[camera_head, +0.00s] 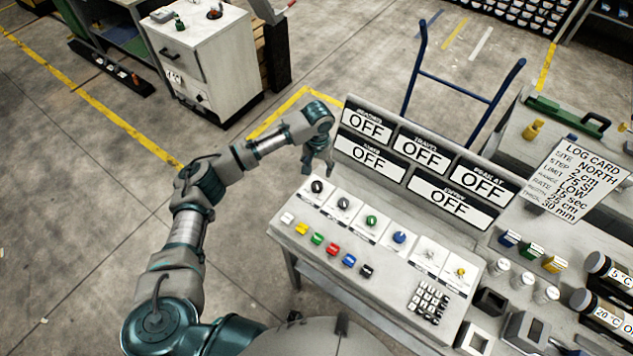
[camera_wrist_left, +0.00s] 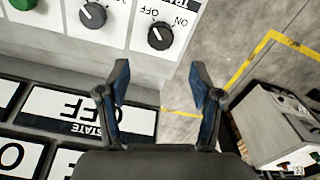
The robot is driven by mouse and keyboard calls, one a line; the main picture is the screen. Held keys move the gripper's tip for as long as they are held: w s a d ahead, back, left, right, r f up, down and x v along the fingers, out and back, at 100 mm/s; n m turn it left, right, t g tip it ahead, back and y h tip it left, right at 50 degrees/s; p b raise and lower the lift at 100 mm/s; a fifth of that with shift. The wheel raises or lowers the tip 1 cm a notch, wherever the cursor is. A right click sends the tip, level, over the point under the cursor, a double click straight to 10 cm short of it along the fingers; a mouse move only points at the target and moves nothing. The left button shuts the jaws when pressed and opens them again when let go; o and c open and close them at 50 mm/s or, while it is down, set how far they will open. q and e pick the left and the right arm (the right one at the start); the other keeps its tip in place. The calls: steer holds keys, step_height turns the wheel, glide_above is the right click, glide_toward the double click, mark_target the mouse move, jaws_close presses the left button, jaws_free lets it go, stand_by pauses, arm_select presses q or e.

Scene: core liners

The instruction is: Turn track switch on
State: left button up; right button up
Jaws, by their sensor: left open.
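The panel's first knob is a black rotary switch (camera_head: 317,186) at the left end of the knob row. In the left wrist view this black switch (camera_wrist_left: 160,36) shows upside down, with ON and OFF printed beside it and a partly cut label that seems to start "TRA". My left gripper (camera_head: 318,166) is just behind this switch, near the display board. In the left wrist view my left gripper (camera_wrist_left: 160,80) is open and empty, its fingers apart from the switch. A display board (camera_head: 433,143) behind the knobs reads OFF on every sign. My right gripper is not in view.
A green knob (camera_head: 371,221) and a blue knob (camera_head: 399,237) stand in the same row. Several coloured buttons line the panel's front, with a keypad (camera_head: 428,301) at the right. A log card (camera_head: 573,180) stands at the far right. The floor left of the panel is clear.

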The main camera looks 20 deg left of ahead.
mark_target(317, 185)
arm_select(q)
steer(key=f, duration=0.9)
steer(key=shift+a, duration=0.2)
steer(key=shift+a+f, duration=0.2)
steer(key=shift+f, duration=0.1)
steer(key=shift+d, duration=0.4)
steer(key=c, duration=0.3)
steer(key=shift+d+r, duration=0.1)
steer(key=shift+d, duration=0.05)
steer(key=c, duration=0.8)
steer(key=shift+c, duration=0.2)
